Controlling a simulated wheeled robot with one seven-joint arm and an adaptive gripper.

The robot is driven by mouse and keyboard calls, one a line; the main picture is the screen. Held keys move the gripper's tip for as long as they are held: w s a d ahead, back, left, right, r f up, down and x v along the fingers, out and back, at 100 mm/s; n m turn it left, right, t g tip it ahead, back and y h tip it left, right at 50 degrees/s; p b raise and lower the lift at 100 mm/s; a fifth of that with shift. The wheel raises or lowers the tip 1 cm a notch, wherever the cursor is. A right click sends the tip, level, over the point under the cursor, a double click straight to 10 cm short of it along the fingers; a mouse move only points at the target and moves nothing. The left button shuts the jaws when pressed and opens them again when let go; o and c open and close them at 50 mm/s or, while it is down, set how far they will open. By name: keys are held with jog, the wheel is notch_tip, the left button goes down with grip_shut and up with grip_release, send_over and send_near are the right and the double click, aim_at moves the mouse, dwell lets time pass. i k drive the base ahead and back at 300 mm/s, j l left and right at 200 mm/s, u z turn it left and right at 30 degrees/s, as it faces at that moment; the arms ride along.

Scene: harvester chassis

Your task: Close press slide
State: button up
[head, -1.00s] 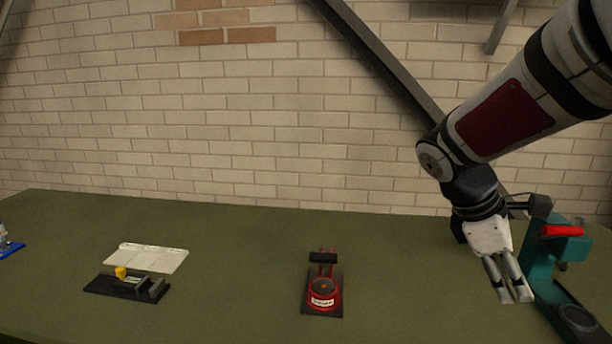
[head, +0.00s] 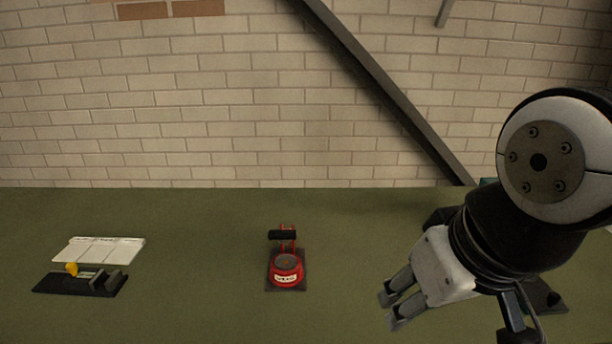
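My gripper (head: 388,312) hangs over the right part of the bench, fingers pointing down-left. Its two fingers stand apart with nothing between them. A red round device with a black bar on top (head: 287,270) stands on a dark plate to the left of my gripper, clear of it. A black device with a yellow knob (head: 80,281) lies at the far left. A teal machine (head: 487,182) is behind my arm at right; only a bit of teal and its dark base (head: 547,297) show. I cannot tell which device carries the press slide.
A flat white tray-like piece (head: 98,250) lies behind the black device. The green bench (head: 190,235) is clear between the devices. A brick wall (head: 230,100) with a diagonal steel beam (head: 385,90) stands behind the bench.

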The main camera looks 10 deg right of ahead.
aim_at(544, 301)
jog(key=z, duration=1.3)
jog(key=k+j+z, duration=0.1)
jog(key=j+z, duration=0.2)
